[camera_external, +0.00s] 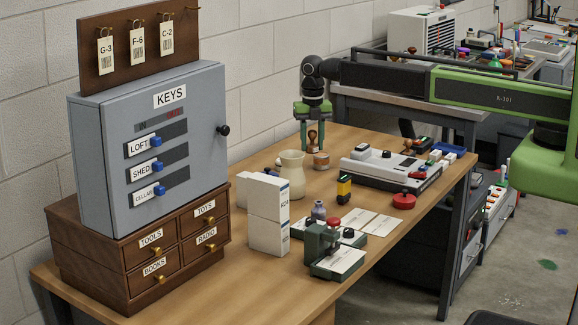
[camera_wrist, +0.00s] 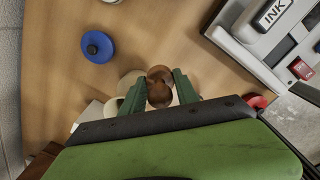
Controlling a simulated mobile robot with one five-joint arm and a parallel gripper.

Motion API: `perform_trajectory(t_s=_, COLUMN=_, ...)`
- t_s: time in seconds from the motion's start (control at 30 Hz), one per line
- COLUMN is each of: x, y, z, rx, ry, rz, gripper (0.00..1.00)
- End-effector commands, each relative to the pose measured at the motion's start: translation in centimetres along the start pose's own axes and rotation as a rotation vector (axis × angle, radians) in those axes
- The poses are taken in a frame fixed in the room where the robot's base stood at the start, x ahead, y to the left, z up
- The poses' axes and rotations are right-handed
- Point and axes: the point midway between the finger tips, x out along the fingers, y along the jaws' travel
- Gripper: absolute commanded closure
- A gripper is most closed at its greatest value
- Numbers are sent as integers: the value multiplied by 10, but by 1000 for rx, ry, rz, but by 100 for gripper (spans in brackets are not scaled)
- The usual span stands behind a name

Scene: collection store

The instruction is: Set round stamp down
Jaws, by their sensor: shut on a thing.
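My gripper (camera_external: 312,145) points down at the far left side of the table. Its two green fingers are shut on the round stamp (camera_external: 312,137), which has a brown wooden handle and is upright. In the wrist view the stamp (camera_wrist: 159,95) sits between the fingertips. Whether the stamp's base touches anything cannot be told.
A blue round knobbed object (camera_wrist: 97,46) lies on bare wood in the wrist view. A grey-white machine (camera_external: 390,170) and a red round object (camera_external: 403,201) are to the right. White boxes (camera_external: 268,215) and the key cabinet (camera_external: 155,150) stand nearer. Open table (camera_wrist: 165,35) surrounds the blue object.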

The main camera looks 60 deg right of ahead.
Motion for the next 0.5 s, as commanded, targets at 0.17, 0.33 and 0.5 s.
perform_trajectory(t_s=0.17, x=18, y=-1, z=24, rx=0, ry=0, rz=0, gripper=100)
perform_trajectory(t_s=0.33, x=20, y=-2, z=25, rx=0, ry=0, rz=0, gripper=100)
perform_trajectory(t_s=0.5, x=49, y=-2, z=25, rx=0, ry=0, rz=0, gripper=100)
